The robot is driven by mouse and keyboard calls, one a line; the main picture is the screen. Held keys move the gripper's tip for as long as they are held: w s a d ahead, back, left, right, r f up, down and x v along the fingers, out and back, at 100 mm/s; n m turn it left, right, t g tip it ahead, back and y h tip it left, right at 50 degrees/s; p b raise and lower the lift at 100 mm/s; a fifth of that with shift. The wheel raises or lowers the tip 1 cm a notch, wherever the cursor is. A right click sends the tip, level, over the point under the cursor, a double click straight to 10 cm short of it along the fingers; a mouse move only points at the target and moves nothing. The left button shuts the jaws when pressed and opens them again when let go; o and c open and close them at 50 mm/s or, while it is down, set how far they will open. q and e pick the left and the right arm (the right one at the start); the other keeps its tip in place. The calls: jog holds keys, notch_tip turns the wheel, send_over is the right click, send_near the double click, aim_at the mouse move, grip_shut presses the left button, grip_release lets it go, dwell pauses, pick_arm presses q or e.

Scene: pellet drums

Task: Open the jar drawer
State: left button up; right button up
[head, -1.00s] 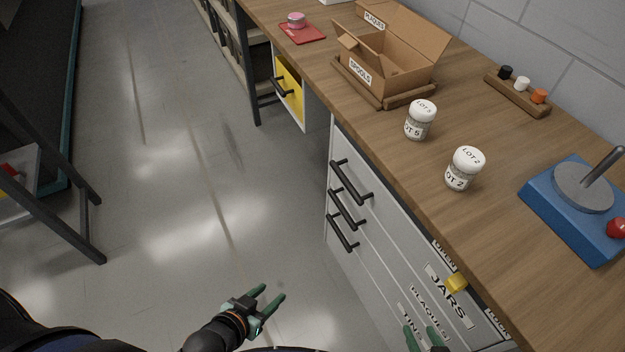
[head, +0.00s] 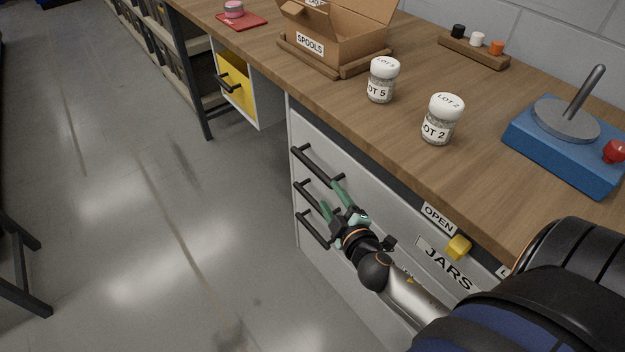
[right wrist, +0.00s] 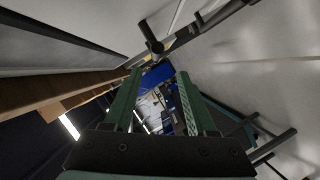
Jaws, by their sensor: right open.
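The jar drawer (head: 400,232) is the top white drawer of the cabinet under the bench, with a JARS label (head: 447,263) and a black bar handle (head: 314,163). It looks shut. A yellow tab (head: 459,247) sits above the label, beside an OPEN sign (head: 438,217). My right gripper (head: 331,194) is open and empty, in front of the drawer fronts near the right end of the top handle; I cannot tell whether it touches. In the right wrist view the open green fingers (right wrist: 158,95) have nothing between them, and a black handle (right wrist: 152,38) shows just beyond. My left gripper is out of view.
Two lower handles (head: 309,196) (head: 312,231) sit close below. On the bench stand jars LOT 5 (head: 382,80) and LOT 2 (head: 442,120), a SPOOLS box (head: 345,35) and a blue device (head: 565,150).

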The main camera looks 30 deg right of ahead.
aim_at(314, 168)
jog(key=x, duration=1.2)
jog(key=shift+w+d+r+b, duration=0.2)
jog(key=shift+w+r+b, duration=0.1)
jog(key=shift+w+b, duration=0.15)
jog(key=shift+c, duration=0.4)
grip_shut()
dwell(0.5)
